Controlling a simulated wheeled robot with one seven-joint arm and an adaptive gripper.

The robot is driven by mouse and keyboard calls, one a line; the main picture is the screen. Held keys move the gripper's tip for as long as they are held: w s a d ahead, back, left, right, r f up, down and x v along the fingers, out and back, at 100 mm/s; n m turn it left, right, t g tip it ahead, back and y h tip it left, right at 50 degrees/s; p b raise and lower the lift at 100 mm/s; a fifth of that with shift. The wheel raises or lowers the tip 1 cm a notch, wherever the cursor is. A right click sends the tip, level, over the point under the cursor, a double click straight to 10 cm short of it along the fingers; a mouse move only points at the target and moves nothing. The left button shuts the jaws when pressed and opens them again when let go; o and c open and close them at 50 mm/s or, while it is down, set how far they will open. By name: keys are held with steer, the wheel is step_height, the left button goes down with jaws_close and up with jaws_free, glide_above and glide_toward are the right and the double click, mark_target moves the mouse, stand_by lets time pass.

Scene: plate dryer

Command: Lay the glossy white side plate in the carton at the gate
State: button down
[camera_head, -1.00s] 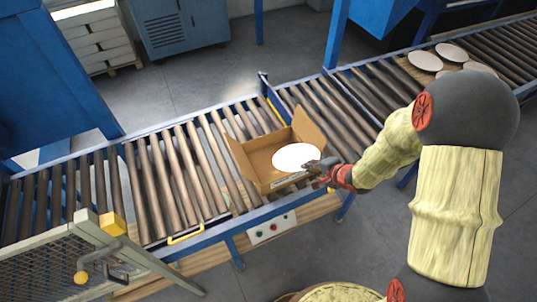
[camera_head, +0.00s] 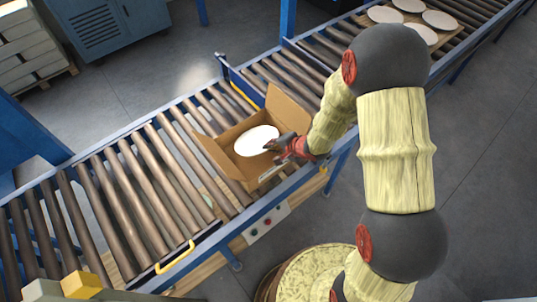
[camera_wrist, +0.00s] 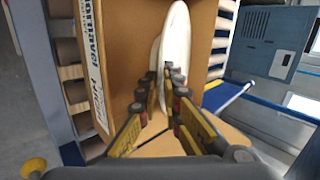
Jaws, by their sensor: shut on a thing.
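The white side plate (camera_head: 257,140) is at the open brown carton (camera_head: 290,108), within its outline in the head view. My gripper (camera_head: 271,146) is shut on the plate's edge at the carton's right side. In the wrist view the plate (camera_wrist: 177,35) shows nearly edge-on between the fingertips (camera_wrist: 167,72), with the carton wall (camera_wrist: 120,50) beside it. A second pale edge shows just left of the plate; I cannot tell what it is. Whether the plate touches the carton's floor is not clear.
The carton stands on a roller conveyor (camera_head: 150,178) by a blue and yellow gate (camera_head: 238,88). The carton's flaps stand outward. Several plates (camera_head: 412,22) lie on a board farther along. A control box (camera_head: 266,224) sits on the front rail.

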steer(key=shift+f+b, duration=0.65)
steer(key=shift+f, duration=1.65)
steer(key=shift+r, duration=0.1)
steer(key=c, duration=2.4)
jaws_free()
steer(key=shift+o, duration=0.8)
